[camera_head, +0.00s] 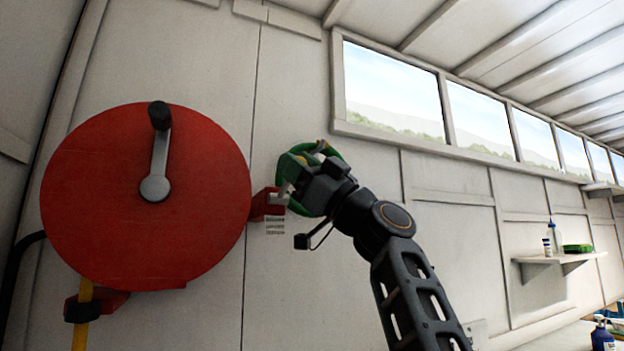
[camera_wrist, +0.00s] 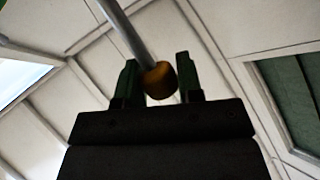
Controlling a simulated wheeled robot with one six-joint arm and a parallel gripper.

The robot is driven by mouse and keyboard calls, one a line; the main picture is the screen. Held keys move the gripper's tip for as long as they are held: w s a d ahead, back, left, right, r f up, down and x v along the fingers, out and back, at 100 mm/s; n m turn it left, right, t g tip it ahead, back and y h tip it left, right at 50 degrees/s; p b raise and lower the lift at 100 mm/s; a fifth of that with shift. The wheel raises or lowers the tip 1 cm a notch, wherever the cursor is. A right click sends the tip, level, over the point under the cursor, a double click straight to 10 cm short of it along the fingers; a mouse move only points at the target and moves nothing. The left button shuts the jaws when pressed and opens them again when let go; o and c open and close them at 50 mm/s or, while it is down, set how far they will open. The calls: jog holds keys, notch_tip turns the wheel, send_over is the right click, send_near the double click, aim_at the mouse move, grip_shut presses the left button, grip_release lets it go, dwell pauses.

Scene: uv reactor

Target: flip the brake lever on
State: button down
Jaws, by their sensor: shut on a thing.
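The brake lever (camera_wrist: 128,35) is a grey metal rod with a yellow-brown ball knob (camera_wrist: 160,80) in the wrist view. My gripper (camera_wrist: 157,70) has its two green fingers on either side of the knob and is shut on it. In the head view my gripper (camera_head: 308,168) is right of the large red reel (camera_head: 95,205), beside a small red bracket (camera_head: 266,203). The green fingers and my wrist hide most of the lever there, so its exact tilt is hard to tell.
A crank handle (camera_head: 158,155) stands upright on the reel's face. A pale panelled wall (camera_head: 290,280) lies close behind my gripper. A small shelf (camera_head: 555,258) with bottles is far right, under a row of windows (camera_head: 390,92). A yellow hose (camera_head: 83,310) hangs below the reel.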

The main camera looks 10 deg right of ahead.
jog(key=f+b, duration=0.3)
jog(key=shift+s+d+f, duration=0.1)
jog(key=shift+s+f, duration=0.15)
jog(key=shift+s, duration=0.1)
jog(key=shift+w+f+b, duration=0.1)
jog(key=shift+f+b, duration=0.1)
jog(key=shift+b, duration=0.1)
jog(key=c, duration=1.1)
grip_release()
jog(key=shift+o, duration=1.6)
jog(key=shift+r, duration=0.15)
jog(key=b+v, duration=1)
jog(key=v, duration=0.4)
jog(key=shift+r, duration=0.1)
